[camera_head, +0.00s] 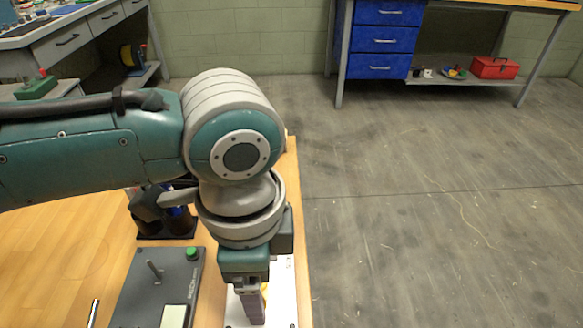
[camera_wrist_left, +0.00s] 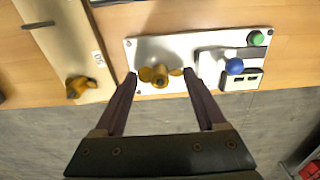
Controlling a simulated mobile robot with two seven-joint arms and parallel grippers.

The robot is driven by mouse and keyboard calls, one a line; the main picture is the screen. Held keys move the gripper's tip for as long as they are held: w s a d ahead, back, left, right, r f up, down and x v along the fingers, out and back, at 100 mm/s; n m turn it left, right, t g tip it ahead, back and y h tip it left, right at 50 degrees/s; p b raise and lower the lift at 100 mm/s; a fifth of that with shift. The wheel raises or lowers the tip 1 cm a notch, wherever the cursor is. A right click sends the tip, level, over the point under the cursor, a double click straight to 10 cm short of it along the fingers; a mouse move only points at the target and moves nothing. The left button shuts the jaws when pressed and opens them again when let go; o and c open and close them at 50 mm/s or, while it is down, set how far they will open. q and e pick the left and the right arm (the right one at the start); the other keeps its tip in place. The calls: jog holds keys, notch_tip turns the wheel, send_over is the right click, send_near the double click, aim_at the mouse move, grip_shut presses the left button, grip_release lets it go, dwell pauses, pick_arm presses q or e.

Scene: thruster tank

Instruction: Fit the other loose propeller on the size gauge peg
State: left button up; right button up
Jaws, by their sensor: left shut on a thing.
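My left gripper (camera_head: 253,300) points down over a white plate (camera_head: 286,290) by the table's right edge. In the left wrist view its fingertips (camera_wrist_left: 160,77) are spread around a yellow-bronze propeller (camera_wrist_left: 160,74) and shut on it. The propeller is over the white plate (camera_wrist_left: 210,46); I cannot tell whether it touches the plate. A second yellow-bronze propeller (camera_wrist_left: 78,87) is on a pale board (camera_wrist_left: 72,40) at left in the wrist view, near a printed label. A thin dark peg (camera_wrist_left: 38,25) stands on that board. My right gripper is out of view.
The white plate carries a green button (camera_wrist_left: 256,38) and a blue knob (camera_wrist_left: 234,66). A grey box (camera_head: 140,290) with an upright pin and green button stands left of my gripper in the head view. The table edge and open floor lie right.

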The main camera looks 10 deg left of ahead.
pick_arm(q)
jog(key=shift+f, duration=0.45)
dwell(0.3)
jog(key=o, duration=1.4)
jog(key=shift+c, duration=0.2)
notch_tip(320, 180, up, 10)
jog(key=p, duration=0.3)
jog(key=shift+r, duration=0.15)
notch_tip(320, 180, up, 4)
jog(key=p, duration=0.5)
jog(key=shift+f, duration=0.2)
